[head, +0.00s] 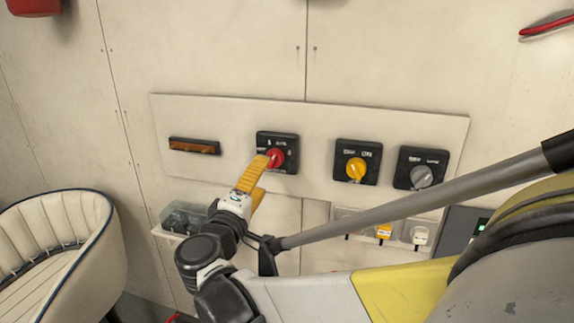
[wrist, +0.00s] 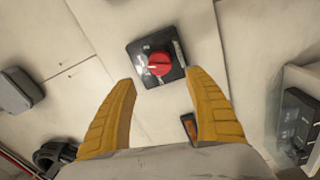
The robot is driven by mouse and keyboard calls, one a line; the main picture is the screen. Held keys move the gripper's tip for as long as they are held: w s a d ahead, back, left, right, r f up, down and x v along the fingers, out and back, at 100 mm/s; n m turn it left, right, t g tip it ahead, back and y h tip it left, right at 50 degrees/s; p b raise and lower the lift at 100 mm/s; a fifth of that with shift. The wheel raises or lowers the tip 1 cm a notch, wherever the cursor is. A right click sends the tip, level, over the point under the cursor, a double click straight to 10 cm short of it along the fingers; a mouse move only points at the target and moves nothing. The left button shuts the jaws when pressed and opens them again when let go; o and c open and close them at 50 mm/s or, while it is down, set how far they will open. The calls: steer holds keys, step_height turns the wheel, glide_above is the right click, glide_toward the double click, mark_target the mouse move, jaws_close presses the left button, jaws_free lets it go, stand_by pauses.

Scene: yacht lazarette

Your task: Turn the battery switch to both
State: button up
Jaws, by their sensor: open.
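The switch with a red knob (head: 276,158) on a black square plate is mounted on the cream wall panel, left of two other switches. It also shows in the wrist view as a red knob (wrist: 160,63) beyond my fingertips. Its small markings are too blurred to read. My gripper (head: 264,168) has yellow fingers and is at the lower left of the red knob in the head view, overlapping the plate. In the wrist view my gripper (wrist: 160,82) is open, with the knob roughly centred between the fingers and nothing held.
A yellow-knob switch (head: 356,168) and a grey-knob switch (head: 421,177) sit to the right on the same panel (head: 225,112). An amber strip (head: 194,146) is to the left. A clear box (head: 183,217) is below. A cream seat (head: 62,250) stands at lower left.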

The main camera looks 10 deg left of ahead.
steer(key=s, duration=0.4)
steer(key=shift+s+a+f, duration=0.1)
steer(key=shift+a+f, duration=0.1)
steer(key=shift+a, duration=0.05)
steer(key=s+d+f+m+g+h+b, duration=0.15)
steer(key=d+f+m+g, duration=0.35)
steer(key=d, duration=0.8)
steer(key=s+d+f+m+g+h+b, duration=0.1)
steer(key=d+f+g+b, duration=0.15)
steer(key=d+f, duration=0.65)
steer(key=s+d+f+m+g+y+b, duration=0.2)
steer(key=s+d+f+m+b, duration=0.1)
steer(key=s, duration=0.5)
steer(key=s+d+f+m+g+y+b, duration=0.2)
steer(key=s+d+f+m+y+b, duration=0.1)
steer(key=s+d+f+m, duration=0.2)
steer(key=s+d+f, duration=0.2)
steer(key=s+d, duration=0.1)
steer(key=d, duration=0.1)
steer(key=shift+s+d, duration=0.3)
steer(key=shift+d, duration=0.05)
